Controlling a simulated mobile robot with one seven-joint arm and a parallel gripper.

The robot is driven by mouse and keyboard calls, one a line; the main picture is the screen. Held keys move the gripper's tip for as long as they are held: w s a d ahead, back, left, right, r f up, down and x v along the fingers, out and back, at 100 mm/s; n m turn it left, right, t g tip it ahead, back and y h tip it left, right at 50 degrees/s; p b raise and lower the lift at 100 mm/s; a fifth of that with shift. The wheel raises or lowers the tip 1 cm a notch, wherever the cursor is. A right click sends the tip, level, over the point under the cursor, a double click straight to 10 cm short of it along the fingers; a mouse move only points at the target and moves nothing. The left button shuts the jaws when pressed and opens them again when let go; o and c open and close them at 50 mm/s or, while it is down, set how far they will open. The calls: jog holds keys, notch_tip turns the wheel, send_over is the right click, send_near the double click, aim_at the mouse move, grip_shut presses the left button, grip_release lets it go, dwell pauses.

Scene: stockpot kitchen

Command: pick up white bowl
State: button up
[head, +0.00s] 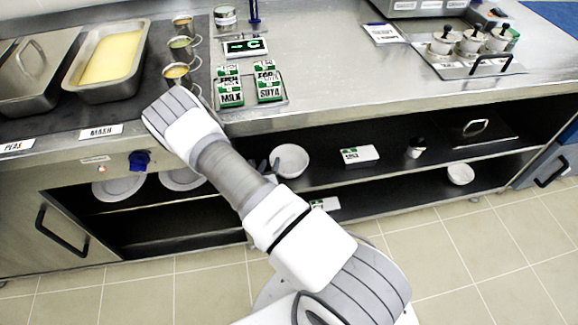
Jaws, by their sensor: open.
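A white bowl (291,160) sits on the upper shelf under the counter, just right of my arm. A second white bowl (460,174) sits lower down on the right, on the bottom shelf. My gripper (263,166) shows only as dark finger parts behind my forearm, just left of the nearer bowl. It is open and holds nothing that I can see. Most of it is hidden by my arm, and I cannot tell whether it touches the bowl.
The counter edge (330,116) overhangs the shelves. White plates (118,188) are on the left shelf. A white-and-green box (360,154), a small cup (416,148) and a dark lid (483,131) are right of the nearer bowl.

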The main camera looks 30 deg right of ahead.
jog(key=shift+w+d+f, duration=0.2)
jog(key=shift+w+d, duration=0.05)
jog(key=shift+w, duration=0.15)
grip_shut()
dwell(1.2)
